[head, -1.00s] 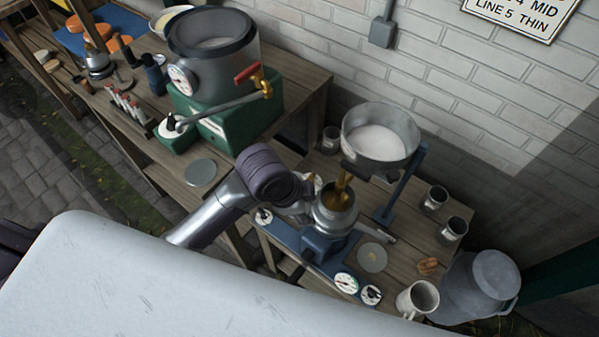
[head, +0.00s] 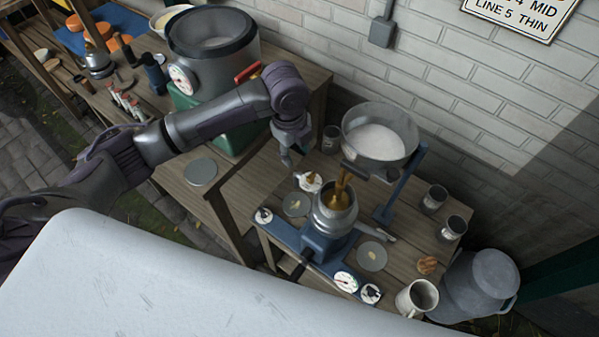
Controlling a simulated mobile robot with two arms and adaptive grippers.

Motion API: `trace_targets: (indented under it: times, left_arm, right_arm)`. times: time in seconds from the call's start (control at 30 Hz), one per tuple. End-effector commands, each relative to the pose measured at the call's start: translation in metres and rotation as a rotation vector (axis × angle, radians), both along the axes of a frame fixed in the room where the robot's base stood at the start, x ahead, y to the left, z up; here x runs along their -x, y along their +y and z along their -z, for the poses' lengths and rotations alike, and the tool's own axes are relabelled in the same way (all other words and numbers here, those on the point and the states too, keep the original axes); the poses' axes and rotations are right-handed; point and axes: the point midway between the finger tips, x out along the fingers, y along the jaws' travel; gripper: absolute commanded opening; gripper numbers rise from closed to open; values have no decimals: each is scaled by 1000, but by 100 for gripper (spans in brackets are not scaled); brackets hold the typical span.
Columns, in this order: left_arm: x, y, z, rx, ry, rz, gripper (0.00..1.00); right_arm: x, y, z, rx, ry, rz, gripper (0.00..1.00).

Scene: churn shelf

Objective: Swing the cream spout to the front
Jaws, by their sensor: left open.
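A blue-based separator (head: 325,240) with a metal bowl on top stands on the lower wooden table. A brass-coloured piece (head: 341,188) rises from its middle. A small pale spout-like part (head: 309,181) sticks out at its back left; I cannot tell for certain that it is the cream spout. A round grey disc (head: 295,205) lies below that part. My left gripper (head: 287,160) is above and left of the pale part, apart from it. It is open, and nothing shows between its fingers. My right gripper is not in view.
A wide pan of white liquid (head: 378,140) stands behind the separator on a blue stand (head: 400,190). Mugs (head: 433,199), a jug (head: 416,298) and a grey can (head: 480,285) are at the right. A large vat (head: 215,50) is behind my left arm.

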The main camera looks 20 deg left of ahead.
Motion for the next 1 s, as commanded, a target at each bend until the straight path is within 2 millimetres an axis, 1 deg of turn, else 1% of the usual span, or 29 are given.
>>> trace_targets:
  times: [0.03, 0.3, 0.5, 0.6, 0.7, 0.97, 1.0]
  left_arm:
    - [1, -1, 10, -1, 5, -2, 45]
    - [-5, -4, 68, 0, 3, -3, 45]
    - [-9, -6, 100, 0, 1, -3, 45]
    - [-10, -6, 108, 0, 0, -3, 45]
    - [-10, -6, 113, 1, -1, -3, 45]
    - [-10, -6, 114, 0, -1, -2, 45]
    - [-10, -6, 114, 0, -1, -2, 42]
  right_arm:
    - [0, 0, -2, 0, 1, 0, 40]
    - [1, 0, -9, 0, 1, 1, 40]
    - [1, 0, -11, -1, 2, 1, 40]
    - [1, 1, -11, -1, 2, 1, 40]
    - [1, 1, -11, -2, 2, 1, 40]
    - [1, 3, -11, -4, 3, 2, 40]
    - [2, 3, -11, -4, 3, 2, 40]
